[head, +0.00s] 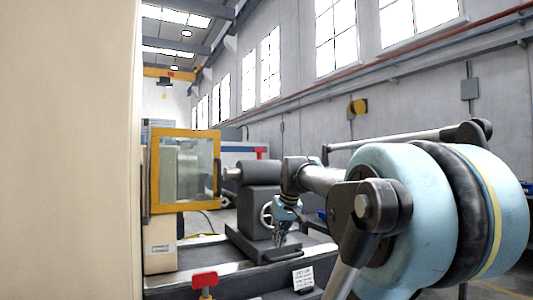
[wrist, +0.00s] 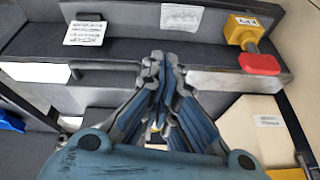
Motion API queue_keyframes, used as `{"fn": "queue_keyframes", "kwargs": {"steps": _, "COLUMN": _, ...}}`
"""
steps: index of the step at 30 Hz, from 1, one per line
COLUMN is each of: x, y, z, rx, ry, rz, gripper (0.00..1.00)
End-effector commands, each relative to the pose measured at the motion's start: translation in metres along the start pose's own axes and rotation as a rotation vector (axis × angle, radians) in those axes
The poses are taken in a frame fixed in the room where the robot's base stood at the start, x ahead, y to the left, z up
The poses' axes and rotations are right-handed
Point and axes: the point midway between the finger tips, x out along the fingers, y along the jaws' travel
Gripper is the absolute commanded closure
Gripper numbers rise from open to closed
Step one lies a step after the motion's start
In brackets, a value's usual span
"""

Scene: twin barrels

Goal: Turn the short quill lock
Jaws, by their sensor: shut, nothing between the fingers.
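I cannot make out which part is the short quill lock. A red handle (head: 204,280) stands at the front of the bed. The wrist view shows a red handle (wrist: 259,64) below a yellow labelled block (wrist: 242,28), right of my gripper. My gripper (head: 279,242) hangs fingers down in front of the tailstock; in the wrist view (wrist: 157,62) its fingers are together and empty.
A yellow-framed clear guard (head: 184,170) stands left of the tailstock. A white label plate (head: 303,279) is at the bed front; the wrist view shows a label plate (wrist: 86,31) upper left. A beige panel (head: 65,150) blocks the head view's left side.

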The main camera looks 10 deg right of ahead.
Motion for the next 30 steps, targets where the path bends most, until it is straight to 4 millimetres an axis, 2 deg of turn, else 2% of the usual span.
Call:
{"fn": "queue_keyframes", "kwargs": {"steps": 1, "x": -0.019, "y": 0.003, "z": -0.03, "rx": -0.009, "ry": 0.023, "rz": -0.008, "gripper": 1.0}}
{"fn": "queue_keyframes", "kwargs": {"steps": 6, "x": -0.075, "y": 0.011, "z": -0.121, "rx": -0.048, "ry": 0.11, "rz": -0.032, "gripper": 1.0}}
{"fn": "queue_keyframes", "kwargs": {"steps": 12, "x": -0.139, "y": 0.026, "z": -0.221, "rx": -0.09, "ry": 0.215, "rz": -0.046, "gripper": 1.0}}
{"fn": "queue_keyframes", "kwargs": {"steps": 18, "x": -0.197, "y": 0.045, "z": -0.309, "rx": -0.125, "ry": 0.319, "rz": -0.044, "gripper": 1.0}}
{"fn": "queue_keyframes", "kwargs": {"steps": 21, "x": -0.22, "y": 0.055, "z": -0.343, "rx": -0.14, "ry": 0.363, "rz": -0.039, "gripper": 1.0}}
{"fn": "queue_keyframes", "kwargs": {"steps": 24, "x": -0.237, "y": 0.063, "z": -0.368, "rx": -0.15, "ry": 0.397, "rz": -0.032, "gripper": 1.0}}
{"fn": "queue_keyframes", "kwargs": {"steps": 30, "x": -0.252, "y": 0.071, "z": -0.392, "rx": -0.16, "ry": 0.432, "rz": -0.024, "gripper": 1.0}}
